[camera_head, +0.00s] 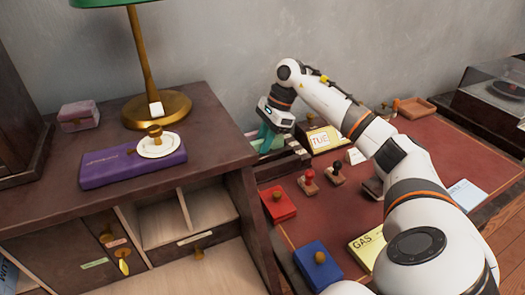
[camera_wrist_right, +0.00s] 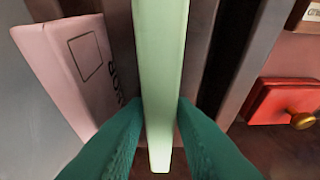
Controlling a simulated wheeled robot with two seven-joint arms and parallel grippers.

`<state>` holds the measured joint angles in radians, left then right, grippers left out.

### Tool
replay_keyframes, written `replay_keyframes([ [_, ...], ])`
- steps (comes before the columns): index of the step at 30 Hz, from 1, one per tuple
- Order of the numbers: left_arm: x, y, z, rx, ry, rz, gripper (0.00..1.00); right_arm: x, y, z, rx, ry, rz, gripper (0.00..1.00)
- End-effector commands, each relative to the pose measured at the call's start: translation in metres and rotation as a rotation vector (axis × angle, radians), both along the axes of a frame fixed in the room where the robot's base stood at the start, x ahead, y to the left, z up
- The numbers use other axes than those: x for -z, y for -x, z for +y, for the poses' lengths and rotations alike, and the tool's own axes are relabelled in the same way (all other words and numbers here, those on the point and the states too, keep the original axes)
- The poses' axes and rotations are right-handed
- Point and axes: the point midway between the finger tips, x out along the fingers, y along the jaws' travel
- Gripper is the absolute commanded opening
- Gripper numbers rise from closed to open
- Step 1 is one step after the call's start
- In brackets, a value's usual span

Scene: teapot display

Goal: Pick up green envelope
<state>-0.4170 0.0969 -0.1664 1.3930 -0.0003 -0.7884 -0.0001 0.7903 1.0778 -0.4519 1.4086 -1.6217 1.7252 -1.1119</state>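The green envelope (camera_wrist_right: 163,75) stands on edge between the teal fingers of my right gripper (camera_wrist_right: 161,108) in the right wrist view. A fingertip meets each side of it, with no clear gap. In the head view my right gripper (camera_head: 268,136) reaches down into the rack (camera_head: 288,163) beside the dark desk, and the envelope is mostly hidden there. My left gripper is not in view.
A pink envelope (camera_wrist_right: 72,65) stands left of the green one, and dark rack walls are close by. A red box (camera_head: 278,203), a blue box (camera_head: 318,263) and stamps (camera_head: 309,182) sit on the red desktop. A brass lamp (camera_head: 155,108) stands on the left.

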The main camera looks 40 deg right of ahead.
Motion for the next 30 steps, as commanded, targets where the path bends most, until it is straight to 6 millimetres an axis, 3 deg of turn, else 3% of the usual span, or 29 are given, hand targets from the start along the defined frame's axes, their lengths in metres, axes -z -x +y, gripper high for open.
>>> replay_keyframes([
  [1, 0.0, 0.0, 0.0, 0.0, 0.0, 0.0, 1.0, 0.0, 0.0, 0.0, 0.0, 0.001, 0.0, 0.14],
  [4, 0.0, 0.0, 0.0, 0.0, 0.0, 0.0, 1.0, 0.0, 0.0, 0.0, 0.001, 0.001, 0.001, 0.0],
  [14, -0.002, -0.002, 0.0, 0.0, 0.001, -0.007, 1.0, -0.005, 0.0, 0.0, 0.0, 0.001, -0.001, 0.0],
  [17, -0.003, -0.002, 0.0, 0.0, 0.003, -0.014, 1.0, -0.019, -0.001, 0.0, 0.0, 0.001, -0.003, 0.0],
  [24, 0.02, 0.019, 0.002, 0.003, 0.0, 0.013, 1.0, -0.069, -0.001, 0.0, 0.001, 0.0, -0.004, 0.0],
  [30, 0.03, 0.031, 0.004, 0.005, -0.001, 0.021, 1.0, -0.096, -0.001, 0.0, 0.001, 0.0, -0.002, 0.0],
])
